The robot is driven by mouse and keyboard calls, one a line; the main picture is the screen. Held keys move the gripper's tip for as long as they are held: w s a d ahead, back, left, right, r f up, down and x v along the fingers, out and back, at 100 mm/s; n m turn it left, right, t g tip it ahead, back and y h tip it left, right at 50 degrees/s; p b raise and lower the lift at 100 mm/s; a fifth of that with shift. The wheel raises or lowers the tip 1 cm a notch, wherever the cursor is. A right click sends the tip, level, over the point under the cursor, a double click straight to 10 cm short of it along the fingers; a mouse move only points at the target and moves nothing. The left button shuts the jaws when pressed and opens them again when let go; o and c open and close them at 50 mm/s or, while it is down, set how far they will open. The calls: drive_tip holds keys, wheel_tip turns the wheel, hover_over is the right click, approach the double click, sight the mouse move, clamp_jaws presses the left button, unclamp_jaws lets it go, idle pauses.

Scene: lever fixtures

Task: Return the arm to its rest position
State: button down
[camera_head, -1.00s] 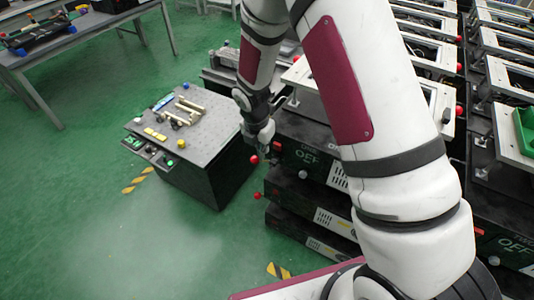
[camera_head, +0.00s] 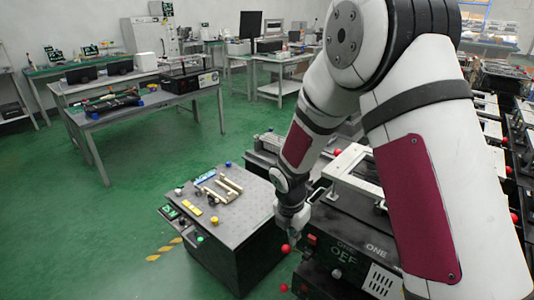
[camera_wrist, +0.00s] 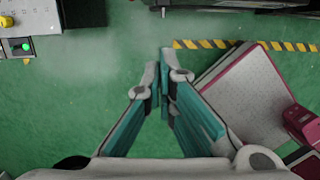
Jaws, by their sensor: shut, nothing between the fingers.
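My arm, white with dark red panels, fills the right of the head view and bends down to my gripper (camera_head: 292,238). There the gripper hangs beside the front of a black lever fixture (camera_head: 350,240), near a red lever knob (camera_head: 285,248). I cannot tell from the head view whether it touches the knob. In the wrist view my gripper (camera_wrist: 163,60) has its teal-padded fingers closed together at the tips, with nothing between them. Green floor lies beneath them.
A grey-topped black cabinet (camera_head: 222,208) with yellow and blue parts stands left of my gripper. More fixtures line the right. A bench (camera_head: 140,108) stands farther back left. Yellow-black tape (camera_wrist: 200,44) marks the floor. Open green floor (camera_head: 90,235) lies at left.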

drive_tip(key=s+d+r+m+t, duration=0.1)
drive_tip(key=s+d+r+m, duration=0.1)
drive_tip(key=s+r+m, duration=0.35)
drive_tip(key=s+d+r+m+p, duration=0.1)
drive_tip(key=s+d+r+m, duration=0.15)
drive_tip(key=r, duration=0.65)
drive_tip(key=s+d+r+m+t, duration=0.1)
drive_tip(key=s+d+r+m, duration=0.15)
drive_tip(key=r+m, duration=0.4)
drive_tip(key=s+r+m, duration=0.4)
drive_tip(key=s+m, duration=0.2)
drive_tip(key=s, duration=0.3)
drive_tip(key=s+r+m+t+y, duration=0.1)
drive_tip(key=s+r+m, duration=0.4)
drive_tip(key=s, duration=0.4)
drive_tip(key=shift+s+d+m+p, duration=0.2)
drive_tip(key=shift+d+m+p, duration=0.2)
drive_tip(key=shift+m, duration=0.25)
